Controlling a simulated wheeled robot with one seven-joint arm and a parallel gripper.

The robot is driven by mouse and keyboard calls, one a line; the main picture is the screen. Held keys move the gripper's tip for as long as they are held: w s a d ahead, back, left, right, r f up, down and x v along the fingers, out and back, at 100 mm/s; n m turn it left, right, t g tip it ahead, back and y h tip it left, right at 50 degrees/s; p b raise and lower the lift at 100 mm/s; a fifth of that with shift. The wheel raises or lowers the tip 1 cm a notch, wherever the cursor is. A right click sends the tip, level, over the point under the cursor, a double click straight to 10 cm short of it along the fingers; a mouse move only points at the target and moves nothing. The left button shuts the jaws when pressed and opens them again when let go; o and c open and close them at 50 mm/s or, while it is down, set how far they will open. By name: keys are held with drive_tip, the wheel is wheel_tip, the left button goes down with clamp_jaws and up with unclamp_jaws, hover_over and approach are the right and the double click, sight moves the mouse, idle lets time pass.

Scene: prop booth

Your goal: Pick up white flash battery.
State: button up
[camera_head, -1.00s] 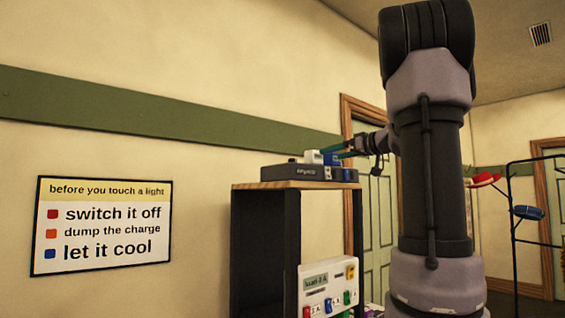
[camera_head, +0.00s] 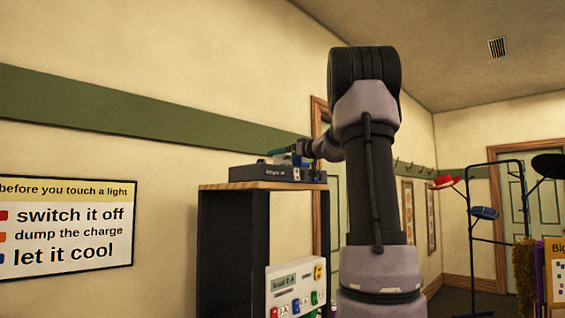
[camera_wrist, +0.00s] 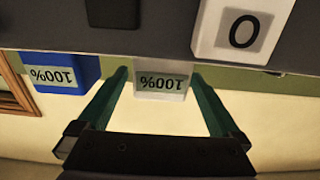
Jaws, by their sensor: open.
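A white flash battery with a "100%" label (camera_wrist: 162,82) stands in the wrist view between the green fingers of my gripper (camera_wrist: 160,77). The fingers are open, one on each side of it, with a visible gap at both sides. Its far end meets the dark charger (camera_wrist: 160,38). In the head view the charger (camera_head: 257,173) lies on top of the shelf unit, with my gripper (camera_head: 291,155) at its right part. The battery is too small and hidden there to make out clearly.
A blue battery (camera_wrist: 62,76) sits left of the white one in the wrist view. A white block marked "0" (camera_wrist: 243,30) is at the upper right. The shelf unit (camera_head: 231,250) has a wooden top. A hat rack (camera_head: 470,230) stands at the right.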

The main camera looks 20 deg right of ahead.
drive_tip(key=shift+w, duration=0.1)
drive_tip(key=shift+c, duration=0.3)
clamp_jaws()
drive_tip(key=shift+r, duration=0.15)
wheel_tip(320, 180, up, 28)
